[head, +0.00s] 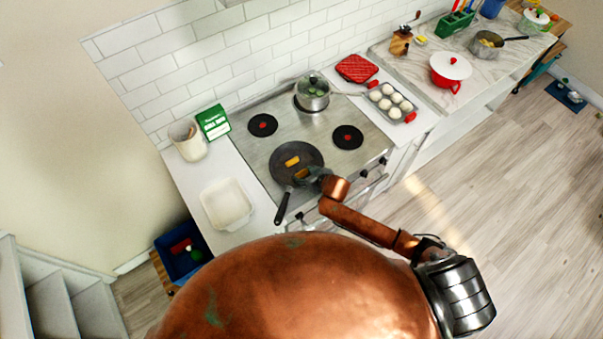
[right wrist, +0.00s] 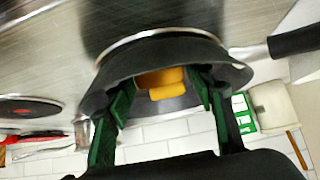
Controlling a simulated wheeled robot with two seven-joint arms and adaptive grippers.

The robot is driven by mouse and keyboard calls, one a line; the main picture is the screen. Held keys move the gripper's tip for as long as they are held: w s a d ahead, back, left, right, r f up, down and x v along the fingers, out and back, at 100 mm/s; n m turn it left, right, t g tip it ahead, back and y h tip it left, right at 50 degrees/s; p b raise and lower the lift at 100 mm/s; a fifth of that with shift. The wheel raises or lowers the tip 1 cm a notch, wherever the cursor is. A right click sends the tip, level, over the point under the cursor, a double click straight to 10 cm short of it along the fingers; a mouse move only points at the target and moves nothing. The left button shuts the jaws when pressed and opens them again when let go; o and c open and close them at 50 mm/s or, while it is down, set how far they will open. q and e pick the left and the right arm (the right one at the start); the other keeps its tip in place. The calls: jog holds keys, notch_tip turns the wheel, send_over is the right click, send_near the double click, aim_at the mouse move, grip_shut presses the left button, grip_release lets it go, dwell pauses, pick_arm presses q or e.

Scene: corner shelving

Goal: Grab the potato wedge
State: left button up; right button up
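Two yellow-orange potato wedges lie in a dark frying pan (head: 284,152) on the stove; one wedge (head: 292,161) is in the pan's middle and the other (head: 301,173) is nearer my right gripper (head: 308,177). The right wrist view also shows the wedges, one (right wrist: 160,77) partly behind the other (right wrist: 168,92). In that view my right gripper (right wrist: 160,84) is open, with its green fingers spread on both sides of the wedges. I cannot tell whether the fingers touch them. My left gripper is not in view.
The pan's handle (head: 282,208) points toward the front. A lidded pot (head: 312,94) stands at the back of the stove, beside bare burners. A white baking dish (head: 228,205) and a green box (head: 213,122) are on the left counter. A tray of eggs (head: 391,101) is on the right.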

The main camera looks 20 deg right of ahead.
jog(key=c, duration=0.5)
jog(key=shift+r, duration=0.15)
